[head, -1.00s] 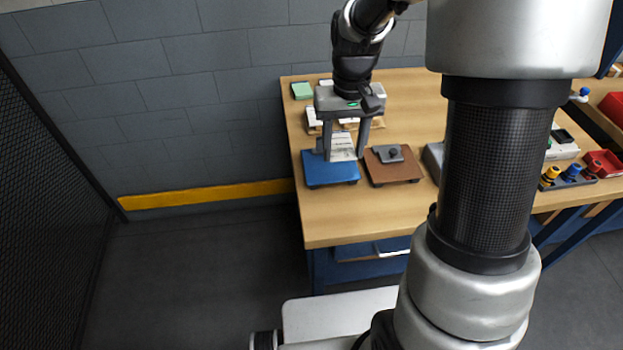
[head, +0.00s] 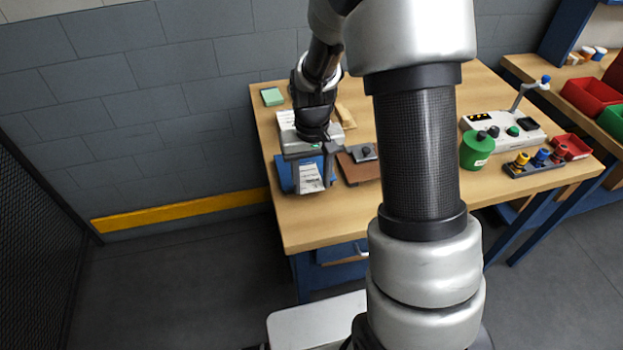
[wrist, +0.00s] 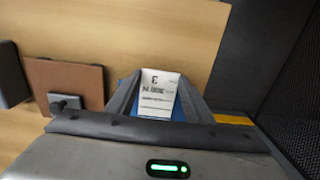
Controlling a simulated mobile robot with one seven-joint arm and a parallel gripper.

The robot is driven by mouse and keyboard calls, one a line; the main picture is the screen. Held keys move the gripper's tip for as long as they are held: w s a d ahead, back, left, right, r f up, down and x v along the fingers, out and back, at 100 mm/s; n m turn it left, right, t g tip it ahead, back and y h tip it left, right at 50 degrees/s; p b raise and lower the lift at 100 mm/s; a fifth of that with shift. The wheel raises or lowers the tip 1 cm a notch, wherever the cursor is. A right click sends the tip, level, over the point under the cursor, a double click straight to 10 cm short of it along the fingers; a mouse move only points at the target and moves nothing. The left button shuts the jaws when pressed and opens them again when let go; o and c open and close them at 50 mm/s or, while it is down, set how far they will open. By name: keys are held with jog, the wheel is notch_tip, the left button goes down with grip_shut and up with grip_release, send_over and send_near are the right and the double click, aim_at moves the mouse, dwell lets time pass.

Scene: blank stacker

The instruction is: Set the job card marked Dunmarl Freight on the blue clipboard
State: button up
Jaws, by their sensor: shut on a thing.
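My gripper (head: 309,168) is shut on a white job card (head: 311,178) with dark printing, which hangs between the two fingers. The card also shows in the wrist view (wrist: 157,96), but its wording is too blurred to read surely. The blue clipboard (head: 284,177) is below and behind the card at the table's left front, mostly hidden by the gripper and card. A little of its blue shows beside the card in the wrist view (wrist: 180,112). I cannot tell whether the card touches the clipboard.
A brown clipboard (head: 358,171) with a dark clip lies just right of the blue one. A green pad (head: 272,97) is at the back left corner. A green canister (head: 476,150) and a control box (head: 505,128) stand farther right. The table's front left is bare.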

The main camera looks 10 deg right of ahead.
jog(key=shift+f, duration=0.2)
jog(key=o, duration=1)
jog(key=shift+r, duration=0.1)
